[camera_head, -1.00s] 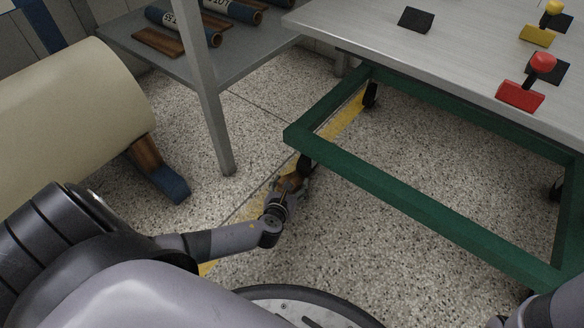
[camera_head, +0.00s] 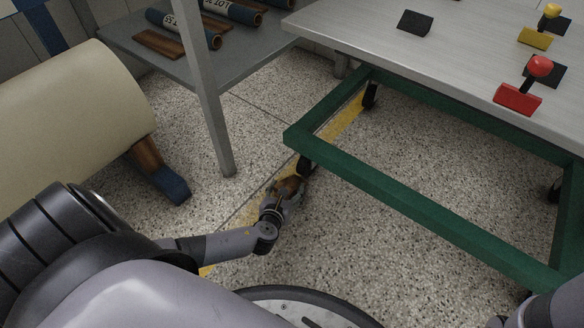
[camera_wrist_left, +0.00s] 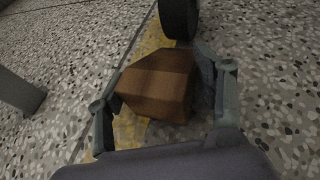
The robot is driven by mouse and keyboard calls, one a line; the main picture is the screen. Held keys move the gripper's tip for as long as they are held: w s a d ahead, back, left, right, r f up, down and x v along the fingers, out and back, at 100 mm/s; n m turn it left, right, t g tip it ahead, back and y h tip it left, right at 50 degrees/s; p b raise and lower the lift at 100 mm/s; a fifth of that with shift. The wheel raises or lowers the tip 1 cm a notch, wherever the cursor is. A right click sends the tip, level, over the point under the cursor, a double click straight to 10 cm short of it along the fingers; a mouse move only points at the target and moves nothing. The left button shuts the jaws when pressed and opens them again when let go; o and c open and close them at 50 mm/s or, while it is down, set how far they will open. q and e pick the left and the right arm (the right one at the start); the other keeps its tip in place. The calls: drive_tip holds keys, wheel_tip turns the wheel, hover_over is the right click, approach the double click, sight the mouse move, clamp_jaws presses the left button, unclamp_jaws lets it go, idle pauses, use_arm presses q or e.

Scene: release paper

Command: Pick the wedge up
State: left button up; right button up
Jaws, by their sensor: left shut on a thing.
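The wedge is a brown wooden block (camera_wrist_left: 158,84), seen between my left gripper's fingers in the left wrist view. In the head view the wedge (camera_head: 289,187) is small and partly covered by the fingers. My left gripper (camera_head: 292,190) is shut on it, low by the floor beside the cart's near caster. The left gripper's fingers (camera_wrist_left: 160,92) stand on both sides of the wedge in the left wrist view. I cannot tell whether the wedge touches the floor. My right gripper is out of view.
A black caster (camera_wrist_left: 178,18) is just beyond the wedge. The green cart frame (camera_head: 400,185) extends to the right under a grey tabletop (camera_head: 370,28). A shelf leg (camera_head: 205,110) and a large cream roll (camera_head: 65,115) stand left. Speckled floor around is mostly clear.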

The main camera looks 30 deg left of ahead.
use_arm(q)
drive_tip(key=shift+s+a+f+p, duration=0.1)
drive_tip(key=shift+s+p, duration=0.2)
drive_tip(key=shift+s, duration=1.05)
drive_tip(key=shift+s+a+f+p, duration=0.1)
drive_tip(key=shift+s+p, duration=0.2)
drive_tip(key=shift+s, duration=1.05)
drive_tip(key=shift+r, duration=0.1)
